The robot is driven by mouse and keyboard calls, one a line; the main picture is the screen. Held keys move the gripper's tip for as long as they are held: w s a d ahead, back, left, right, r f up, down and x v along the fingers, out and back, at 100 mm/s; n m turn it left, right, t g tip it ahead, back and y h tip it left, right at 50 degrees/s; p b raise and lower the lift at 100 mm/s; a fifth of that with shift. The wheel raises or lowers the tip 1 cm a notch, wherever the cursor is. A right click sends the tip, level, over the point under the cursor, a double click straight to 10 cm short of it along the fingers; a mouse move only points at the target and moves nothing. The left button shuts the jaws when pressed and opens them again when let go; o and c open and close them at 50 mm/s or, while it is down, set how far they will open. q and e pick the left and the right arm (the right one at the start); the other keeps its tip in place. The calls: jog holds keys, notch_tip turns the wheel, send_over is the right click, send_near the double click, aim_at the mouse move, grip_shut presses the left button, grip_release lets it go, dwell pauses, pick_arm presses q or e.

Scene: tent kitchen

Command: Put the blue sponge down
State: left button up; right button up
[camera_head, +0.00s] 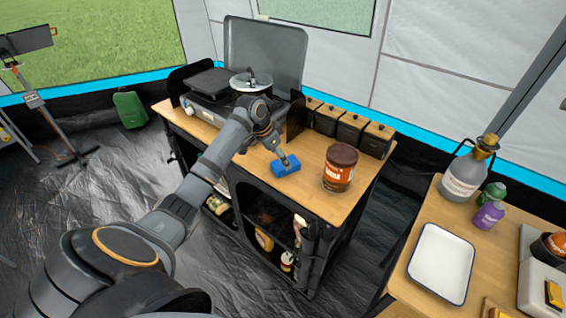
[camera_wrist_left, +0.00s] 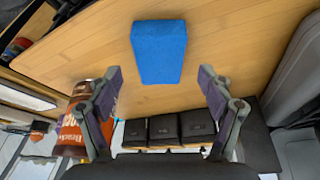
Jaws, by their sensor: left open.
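The blue sponge (camera_head: 285,166) lies on the wooden top of the kitchen stand (camera_head: 237,178), left of a brown can. In the left wrist view the sponge (camera_wrist_left: 159,51) lies beyond the fingertips, roughly centred between them. My left gripper (camera_head: 284,160) is right at the sponge in the head view. In the left wrist view my left gripper (camera_wrist_left: 163,80) has its fingers spread wide apart, with nothing between them. My right gripper is not in view.
The brown can (camera_head: 340,168) stands close to the sponge's right. Several dark canisters (camera_head: 350,130) line the back edge. A stove (camera_head: 212,97) with a pot (camera_head: 251,82) stands at the left. A white tray (camera_head: 441,264) lies on the separate right table.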

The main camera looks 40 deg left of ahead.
pick_arm(q)
jog(key=v, duration=0.8)
jog(key=shift+r, duration=0.3)
jog(key=shift+s+f, duration=0.1)
jog(key=shift+s, duration=0.05)
